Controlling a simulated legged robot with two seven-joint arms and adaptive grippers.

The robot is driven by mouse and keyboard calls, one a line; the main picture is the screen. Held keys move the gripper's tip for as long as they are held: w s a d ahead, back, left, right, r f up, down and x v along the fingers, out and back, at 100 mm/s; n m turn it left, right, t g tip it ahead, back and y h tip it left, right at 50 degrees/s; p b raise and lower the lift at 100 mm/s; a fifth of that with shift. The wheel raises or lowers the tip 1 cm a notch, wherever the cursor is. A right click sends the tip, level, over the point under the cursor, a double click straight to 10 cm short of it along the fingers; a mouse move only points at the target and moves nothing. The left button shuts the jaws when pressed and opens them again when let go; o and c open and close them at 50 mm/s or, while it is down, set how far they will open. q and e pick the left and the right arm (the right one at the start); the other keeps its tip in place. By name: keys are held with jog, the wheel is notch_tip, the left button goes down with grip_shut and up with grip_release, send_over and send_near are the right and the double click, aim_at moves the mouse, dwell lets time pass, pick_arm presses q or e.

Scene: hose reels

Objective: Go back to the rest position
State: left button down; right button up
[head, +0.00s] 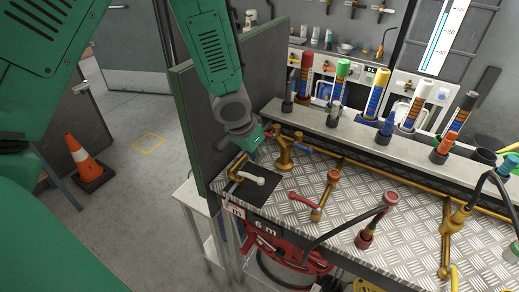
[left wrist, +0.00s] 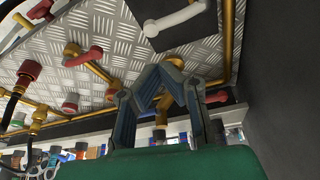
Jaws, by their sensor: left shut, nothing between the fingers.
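My left arm comes down from the top left in the head view, with the green body of my left gripper (head: 250,139) above the back left corner of the workbench (head: 400,235). The fingers show best in the left wrist view, where the left gripper (left wrist: 160,76) is shut and empty. Near it is a white-handled valve (head: 249,177) on a black plate (head: 258,190); the handle also shows in the left wrist view (left wrist: 175,18). A brass fitting (head: 284,152) stands close on the right. I cannot tell whether the fingers touch anything. My right gripper is not in view.
A dark upright panel (head: 192,125) stands close on the left of my gripper. A red-handled valve (head: 303,199), black hoses and a shelf (head: 345,130) with several coloured columns fill the bench. A red hose reel (head: 290,264) hangs below. An orange cone (head: 85,160) stands on the floor.

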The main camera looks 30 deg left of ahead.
pick_arm(q)
jog(key=s+d+f+g+b, duration=0.1)
jog(key=s+d+f+b, duration=0.1)
jog(key=s+f+b, duration=0.7)
jog(key=s+d+f+g+b, duration=0.2)
jog(key=s+f+b, duration=0.7)
jog(key=s+f, duration=0.9)
notch_tip(320, 180, down, 8)
jog(key=shift+s+r+n+y, duration=0.2)
jog(key=shift+s+n+y, duration=0.1)
jog(key=shift+n, duration=0.1)
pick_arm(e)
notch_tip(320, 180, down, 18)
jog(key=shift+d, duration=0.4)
pick_arm(q)
jog(key=shift+a, duration=0.25)
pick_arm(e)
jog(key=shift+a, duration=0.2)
pick_arm(q)
jog(key=shift+w, duration=0.15)
jog(key=shift+d, duration=0.15)
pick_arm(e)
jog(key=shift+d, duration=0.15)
